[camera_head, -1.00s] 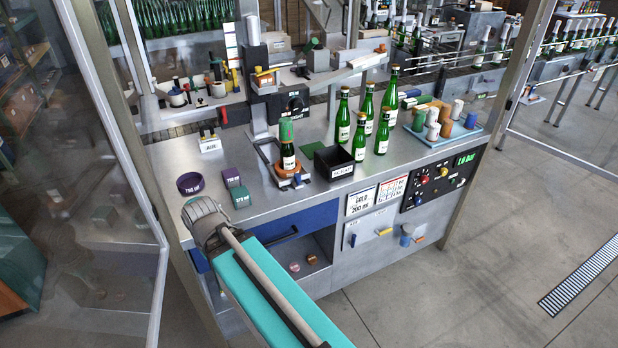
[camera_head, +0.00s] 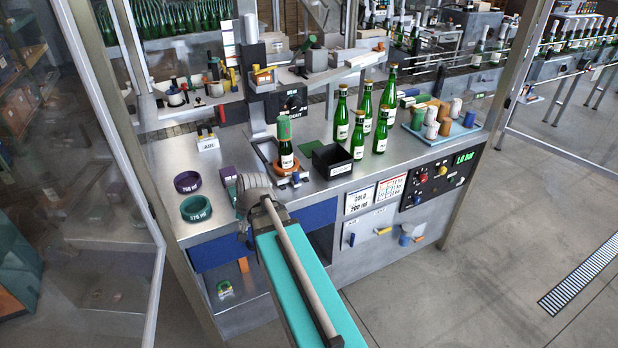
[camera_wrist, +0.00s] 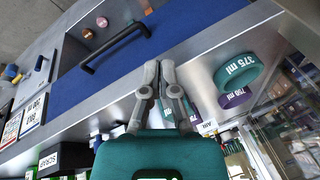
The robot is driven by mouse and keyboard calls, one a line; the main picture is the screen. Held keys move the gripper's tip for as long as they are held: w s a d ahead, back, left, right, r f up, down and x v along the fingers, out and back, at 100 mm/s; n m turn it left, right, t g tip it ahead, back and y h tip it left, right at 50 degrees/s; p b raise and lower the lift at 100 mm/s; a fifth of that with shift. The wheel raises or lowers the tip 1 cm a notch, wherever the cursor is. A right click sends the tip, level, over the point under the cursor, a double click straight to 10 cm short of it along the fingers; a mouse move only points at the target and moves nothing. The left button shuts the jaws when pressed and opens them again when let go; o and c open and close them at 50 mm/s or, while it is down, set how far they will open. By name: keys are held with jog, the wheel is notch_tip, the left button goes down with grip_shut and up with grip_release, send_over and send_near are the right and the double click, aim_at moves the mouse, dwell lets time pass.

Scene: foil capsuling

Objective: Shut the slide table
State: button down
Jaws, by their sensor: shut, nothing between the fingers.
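A green bottle (camera_head: 285,148) with a green top stands upright on a round orange-brown seat (camera_head: 288,179) under the bench machine, which I take to be the slide table. How far out the slide is cannot be told. My gripper (camera_wrist: 160,66) is shut and empty, its grey fingers together in the wrist view. They point toward the bench's front edge, near the blue drawer front (camera_wrist: 113,62) and its black handle (camera_wrist: 112,48). Whether they touch anything cannot be told. In the head view my wrist hides the fingers, left of the bottle seat and in front of it.
The 375 ml green ring (camera_head: 196,208) and the 750 ml purple ring (camera_head: 187,182) lie left of my wrist. A black box (camera_head: 332,161) stands right of the seat, with several green bottles behind it. A blue tray (camera_head: 440,130) holds capsules at the right.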

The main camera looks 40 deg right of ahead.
aim_at(304, 176)
jog(key=d+r+m+t+h+b, duration=0.1)
jog(key=d+m, duration=0.5)
jog(key=d, duration=0.9)
jog(key=s+d+r+m+t+h+b, duration=0.1)
jog(key=d+m+t, duration=0.3)
jog(key=d, duration=1.1)
jog(key=m+h, duration=0.1)
jog(key=m, duration=0.2)
jog(key=shift+s+r+t, duration=0.15)
jog(key=shift+r+t, duration=0.15)
jog(key=shift+r, duration=0.05)
jog(key=shift+f, duration=0.1)
jog(key=b+x, duration=0.7)
jog(key=x, duration=0.3)
jog(key=shift+w+d+f, duration=0.2)
jog(key=shift+w+d+r, duration=0.1)
jog(key=shift+w+r, duration=0.05)
jog(key=shift+w, duration=0.4)
jog(key=shift+w+d+r, duration=0.1)
jog(key=shift+w+d, duration=0.05)
jog(key=shift+w, duration=0.4)
jog(key=shift+w+d, duration=0.15)
jog(key=shift+w, duration=0.5)
